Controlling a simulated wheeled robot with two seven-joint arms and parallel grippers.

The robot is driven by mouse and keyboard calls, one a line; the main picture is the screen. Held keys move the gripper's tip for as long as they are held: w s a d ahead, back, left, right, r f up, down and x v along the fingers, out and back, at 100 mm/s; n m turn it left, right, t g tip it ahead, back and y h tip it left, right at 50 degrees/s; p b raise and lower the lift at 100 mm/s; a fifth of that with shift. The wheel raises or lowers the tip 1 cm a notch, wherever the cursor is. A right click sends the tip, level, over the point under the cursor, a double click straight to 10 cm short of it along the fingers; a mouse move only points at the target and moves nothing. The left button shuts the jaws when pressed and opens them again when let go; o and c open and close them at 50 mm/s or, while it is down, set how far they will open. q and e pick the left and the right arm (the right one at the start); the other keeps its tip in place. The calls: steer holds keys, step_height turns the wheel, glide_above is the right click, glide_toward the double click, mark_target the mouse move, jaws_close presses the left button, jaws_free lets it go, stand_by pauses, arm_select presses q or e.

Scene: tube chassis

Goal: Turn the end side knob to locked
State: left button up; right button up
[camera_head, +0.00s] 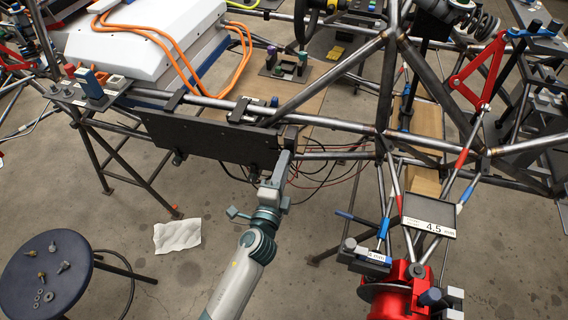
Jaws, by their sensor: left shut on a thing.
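A flat black panel (210,138) hangs under the chassis tube, with small dark knobs on its lower edge, one at the left (178,157) and one near the right (252,168). My left gripper (286,158) reaches up from below to the panel's right end. Its fingers are shut on the end side knob there, which they mostly hide. The knob's angle and any lock mark cannot be made out. My right gripper is not in view.
Dark and red cables (318,170) hang just right of my left gripper. A round stool (45,285) with small parts stands lower left. White paper (177,235) lies on otherwise open floor.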

arm_select(q)
steer(key=shift+f+m, duration=0.1)
steer(key=shift+m, duration=0.4)
steer(key=o, duration=1.1)
steer(key=shift+s, duration=0.15)
steer(key=shift+b+v, duration=1.9)
steer(key=shift+v, duration=6.7)
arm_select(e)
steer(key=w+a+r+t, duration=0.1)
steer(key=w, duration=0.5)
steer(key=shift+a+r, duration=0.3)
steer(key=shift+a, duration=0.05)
